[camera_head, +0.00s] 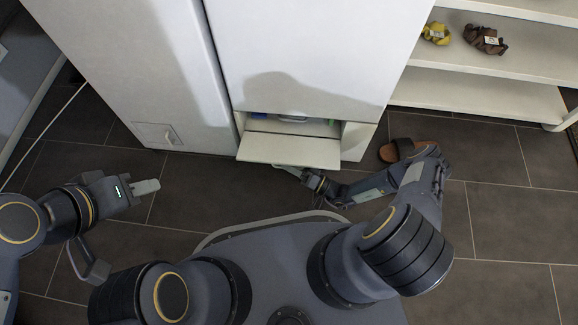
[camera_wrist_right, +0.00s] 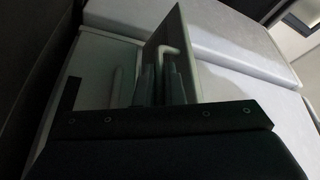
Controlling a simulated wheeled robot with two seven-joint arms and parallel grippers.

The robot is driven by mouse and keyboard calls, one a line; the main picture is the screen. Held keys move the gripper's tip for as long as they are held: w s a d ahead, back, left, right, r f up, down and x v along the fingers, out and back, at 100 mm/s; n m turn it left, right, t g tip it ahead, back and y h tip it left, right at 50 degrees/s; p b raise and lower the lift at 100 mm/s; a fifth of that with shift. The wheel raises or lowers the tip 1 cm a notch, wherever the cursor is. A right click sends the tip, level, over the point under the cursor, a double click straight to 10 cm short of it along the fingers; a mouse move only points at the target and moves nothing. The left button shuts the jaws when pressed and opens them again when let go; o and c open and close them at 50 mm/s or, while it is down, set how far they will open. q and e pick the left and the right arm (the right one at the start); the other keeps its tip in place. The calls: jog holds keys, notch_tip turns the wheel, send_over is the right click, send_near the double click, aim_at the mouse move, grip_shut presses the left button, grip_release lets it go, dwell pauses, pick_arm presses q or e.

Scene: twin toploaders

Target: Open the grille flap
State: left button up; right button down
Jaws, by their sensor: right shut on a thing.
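The grille flap (camera_head: 290,150) is at the foot of the right white toploader (camera_head: 310,50). It is tilted out, with an opening (camera_head: 290,125) showing above and behind it. My right gripper (camera_head: 284,168) is at the flap's lower front edge, shut on the flap; its fingertips are partly hidden by it. In the right wrist view the flap (camera_wrist_right: 185,45) stands up as a pale panel by the dark fingers (camera_wrist_right: 160,82).
The left toploader (camera_head: 130,60) stands close beside, with a small closed panel (camera_head: 158,135) low on its front. A white shelf (camera_head: 500,60) holds a yellow item (camera_head: 436,33) and a brown item (camera_head: 485,40). A brown sandal (camera_head: 397,149) lies on the dark tiles.

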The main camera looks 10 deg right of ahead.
jog(key=shift+w+d+f+n+b, duration=0.15)
jog(key=shift+w+f+n+b, duration=0.2)
jog(key=shift+n, duration=0.25)
jog(key=c, duration=1.5)
grip_release()
jog(key=shift+s, duration=0.1)
jog(key=shift+f, duration=0.1)
jog(key=p+v, duration=0.1)
jog(key=v, duration=0.6)
jog(key=shift+s+d+f+p, duration=0.15)
jog(key=shift+s+d+p, duration=0.05)
jog(key=shift+d+p, duration=0.15)
